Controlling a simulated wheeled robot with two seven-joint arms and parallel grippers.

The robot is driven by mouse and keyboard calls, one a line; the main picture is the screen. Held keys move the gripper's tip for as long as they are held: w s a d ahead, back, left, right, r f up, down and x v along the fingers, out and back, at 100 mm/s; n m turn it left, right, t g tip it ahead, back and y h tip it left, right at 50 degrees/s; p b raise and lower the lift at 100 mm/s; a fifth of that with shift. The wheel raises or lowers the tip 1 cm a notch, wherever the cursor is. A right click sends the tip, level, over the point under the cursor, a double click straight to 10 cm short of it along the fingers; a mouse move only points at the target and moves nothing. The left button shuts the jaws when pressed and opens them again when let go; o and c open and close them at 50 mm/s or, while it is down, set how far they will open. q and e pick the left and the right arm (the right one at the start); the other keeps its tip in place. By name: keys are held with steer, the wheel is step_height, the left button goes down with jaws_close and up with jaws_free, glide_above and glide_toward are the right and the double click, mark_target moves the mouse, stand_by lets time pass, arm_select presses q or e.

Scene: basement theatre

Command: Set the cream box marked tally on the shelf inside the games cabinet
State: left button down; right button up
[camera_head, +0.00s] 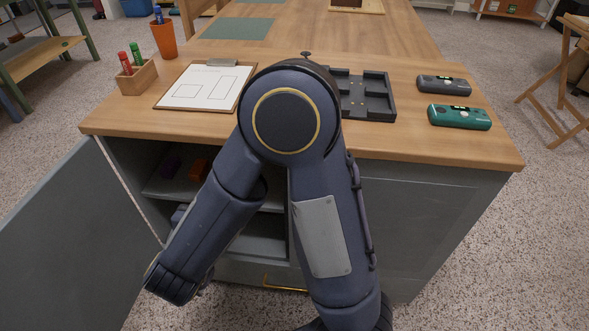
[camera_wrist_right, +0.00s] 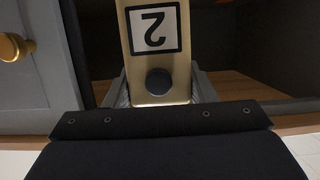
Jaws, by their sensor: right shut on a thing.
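My right gripper (camera_wrist_right: 160,92) is shut on a tan-cream box (camera_wrist_right: 157,65) in the right wrist view. The box has a black round knob and a white label with a black frame, which reads like an upside-down 2; I see no word "tally". In the head view the grey games cabinet (camera_head: 425,220) stands under the wooden top, its left side open with an inner shelf (camera_head: 165,190). My right arm covers part of the opening, and the gripper and box are hidden there. My left gripper is in neither view.
The grey cabinet door (camera_head: 75,235) is swung open to the left. On the top are a clipboard (camera_head: 205,88), a pen box (camera_head: 137,78), a black tray (camera_head: 375,98) and a green device (camera_head: 459,117).

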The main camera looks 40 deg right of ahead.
steer(key=r+b+x, duration=0.1)
steer(key=b+x, duration=0.1)
steer(key=x, duration=0.6)
steer(key=d+r+b+x, duration=0.1)
steer(key=r+b+x, duration=0.1)
steer(key=x, duration=0.7)
steer(key=shift+w+d+b, duration=0.25)
steer(key=shift+w+b, duration=0.15)
steer(key=shift+b, duration=0.4)
steer(key=shift+r, duration=0.15)
steer(key=o, duration=1.5)
steer(key=shift+c, duration=0.2)
